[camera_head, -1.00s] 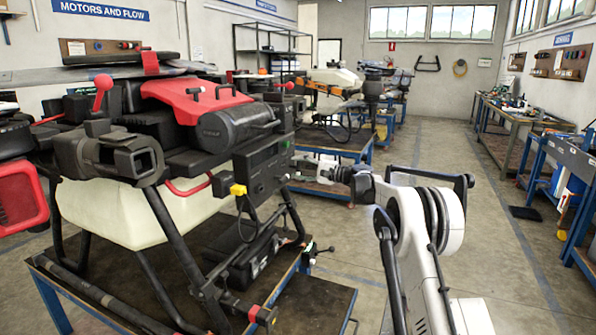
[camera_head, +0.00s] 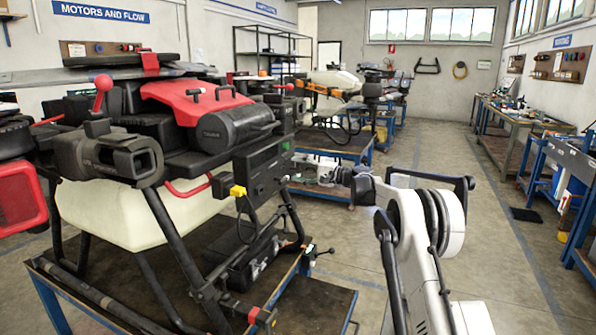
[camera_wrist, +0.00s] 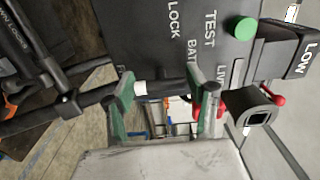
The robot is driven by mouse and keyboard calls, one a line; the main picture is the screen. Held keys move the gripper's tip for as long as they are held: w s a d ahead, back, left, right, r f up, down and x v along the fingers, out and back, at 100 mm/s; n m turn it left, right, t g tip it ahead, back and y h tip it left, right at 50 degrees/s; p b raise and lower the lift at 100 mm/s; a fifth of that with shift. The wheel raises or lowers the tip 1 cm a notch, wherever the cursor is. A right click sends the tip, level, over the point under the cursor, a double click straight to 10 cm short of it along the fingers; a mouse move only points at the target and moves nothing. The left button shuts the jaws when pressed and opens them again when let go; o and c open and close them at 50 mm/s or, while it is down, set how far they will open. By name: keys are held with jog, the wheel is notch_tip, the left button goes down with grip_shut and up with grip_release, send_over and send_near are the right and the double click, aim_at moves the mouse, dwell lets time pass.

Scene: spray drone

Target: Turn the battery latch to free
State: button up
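The spray drone (camera_head: 130,210) stands at the left of the head view, with a dark control panel (camera_head: 266,168) on its side. In the wrist view the panel (camera_wrist: 170,35) carries the words LOCK, TEST, BAT, LIVE and LOW, and a green button (camera_wrist: 245,28). My gripper (camera_wrist: 163,90) has its green fingers apart, just in front of the panel's lower edge. A small white piece shows beside the left finger; I cannot tell whether it is part of the battery latch or touches the finger. I cannot make out the latch clearly. My gripper's end is small in the head view.
A black knob-like part (camera_wrist: 250,106) and a red lever (camera_wrist: 278,100) lie right of the fingers. A black tube (camera_wrist: 65,105) runs in from the left. The drone rests on a blue-framed table (camera_head: 55,300). The aisle floor (camera_head: 455,140) is clear.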

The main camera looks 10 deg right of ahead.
jog(key=shift+o, duration=1.1)
jog(key=v, duration=1.2)
